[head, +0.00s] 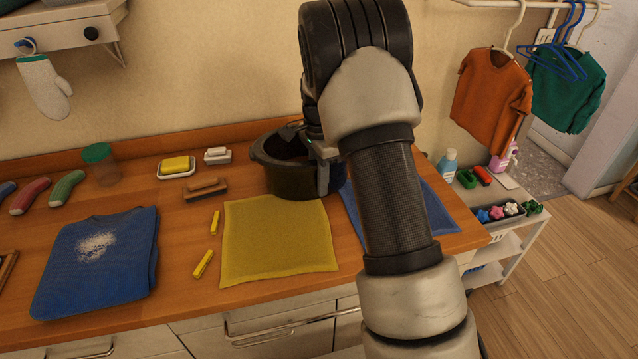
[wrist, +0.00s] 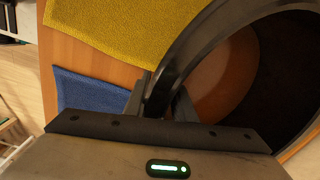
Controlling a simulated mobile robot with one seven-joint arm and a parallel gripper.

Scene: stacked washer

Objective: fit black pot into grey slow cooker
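The black pot (head: 290,180) stands on the wooden counter behind the yellow cloth, in the head view. It is round and dark with a handle on its left, and its right side is partly covered by my arm. My gripper (head: 322,165) is at its right side, pointing down. In the wrist view the gripper (wrist: 164,95) has one finger on each side of the pot's wall (wrist: 185,60), and both look close against it. The pot's inside looks empty. I cannot make out a separate grey slow cooker in either view.
A yellow cloth (head: 275,240) lies in front of the pot, and a blue cloth (head: 435,205) lies to the right, partly behind my arm. A brush (head: 205,190), a soap dish (head: 176,168) and a folded blue shirt (head: 100,262) are to the left. A low shelf (head: 510,250) stands right.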

